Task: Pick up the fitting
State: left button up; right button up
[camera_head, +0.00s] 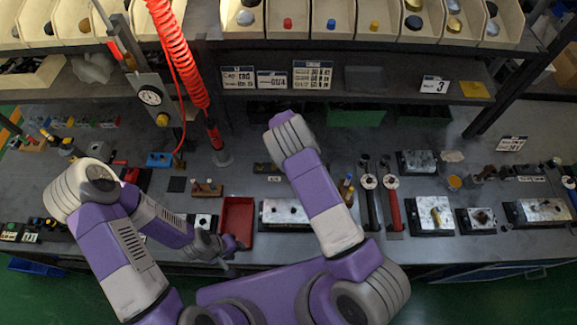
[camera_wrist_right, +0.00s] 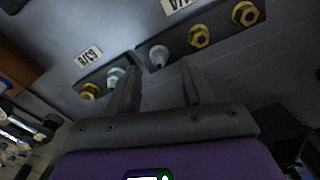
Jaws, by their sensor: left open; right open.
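In the right wrist view, a silver fitting (camera_wrist_right: 158,55) sits on a dark block beyond and between the fingertips of my open, empty right gripper (camera_wrist_right: 160,70). Two brass fittings, one (camera_wrist_right: 200,37) beside it and one (camera_wrist_right: 243,13) farther right, stand on the same block. A second dark block to the left carries a silver fitting (camera_wrist_right: 115,77) and a brass one (camera_wrist_right: 88,91). I cannot tell which one the task means. In the head view my right gripper is hidden behind its own arm. My left gripper (camera_head: 228,244) is open near a red tray (camera_head: 237,222).
The grey bench holds metal valve blocks (camera_head: 283,212) and a red-handled tool (camera_head: 394,210). A coiled red hose (camera_head: 178,55) hangs at the left of centre. A shelf with bins (camera_head: 330,20) runs along the back.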

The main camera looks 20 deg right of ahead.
notch_tip(320, 180, down, 3)
jog(key=shift+s+r+b, duration=0.1)
jog(key=shift+b, duration=0.45)
grip_shut()
